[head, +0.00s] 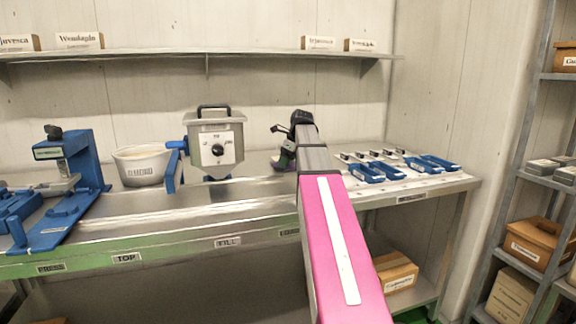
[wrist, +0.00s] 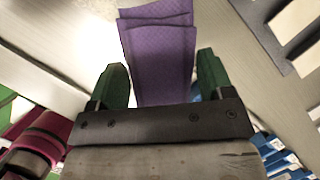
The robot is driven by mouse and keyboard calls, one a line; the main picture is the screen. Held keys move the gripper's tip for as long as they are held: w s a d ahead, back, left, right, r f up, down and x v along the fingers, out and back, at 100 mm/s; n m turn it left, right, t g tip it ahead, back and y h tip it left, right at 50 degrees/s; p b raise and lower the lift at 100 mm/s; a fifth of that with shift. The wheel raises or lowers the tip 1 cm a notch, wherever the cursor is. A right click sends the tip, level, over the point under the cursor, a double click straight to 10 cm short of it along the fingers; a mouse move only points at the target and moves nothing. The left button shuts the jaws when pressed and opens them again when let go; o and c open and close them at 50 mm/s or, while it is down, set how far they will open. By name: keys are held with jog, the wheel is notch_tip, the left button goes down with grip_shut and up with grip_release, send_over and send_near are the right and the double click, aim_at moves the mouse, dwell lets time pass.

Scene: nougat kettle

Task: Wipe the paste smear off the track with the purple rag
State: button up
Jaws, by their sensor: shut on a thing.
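The purple rag (wrist: 160,60) hangs folded between the green fingers of my gripper (wrist: 160,75) in the wrist view, and my gripper is shut on it. In the head view my gripper (head: 288,148) is over the back part of the bench, right of the kettle, with a little purple below it. A shiny metal track (head: 170,212) runs along the bench front, above labels such as TOP and FILL. My arm covers part of it. I cannot make out a paste smear in either view. Whether the rag touches the bench is unclear.
A grey kettle (head: 216,143) and a white bowl (head: 142,165) stand left of my gripper. A blue press (head: 70,185) is at far left. Several blue-handled tools (head: 384,171) lie on the right. A shelf (head: 200,55) runs above. A rack (head: 545,170) stands at right.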

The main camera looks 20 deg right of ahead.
jog(key=shift+r, duration=0.1)
jog(key=shift+r, duration=1.4)
jog(key=shift+a, duration=0.1)
